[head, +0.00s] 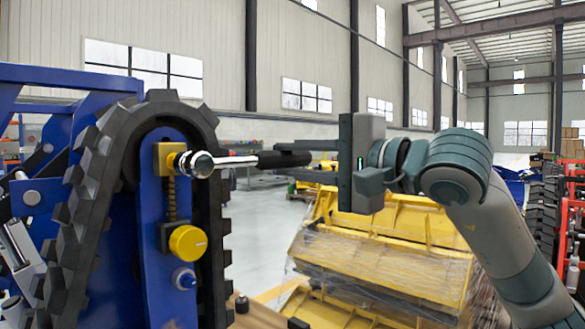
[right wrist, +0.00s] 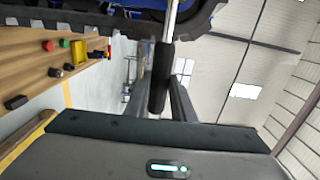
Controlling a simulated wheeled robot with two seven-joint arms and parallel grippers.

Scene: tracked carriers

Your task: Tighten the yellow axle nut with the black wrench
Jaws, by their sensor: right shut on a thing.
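The black wrench (head: 284,159) lies roughly level, its bright metal shaft and round head pointing left. In the right wrist view the black handle (right wrist: 160,78) points away from the gripper. My left gripper is not in view.
Black rubber track (head: 165,108) curves around the plate. Wrapped yellow parts (head: 390,250) are stacked behind my right arm. The right wrist view shows a wooden bench (right wrist: 30,72) with small items.

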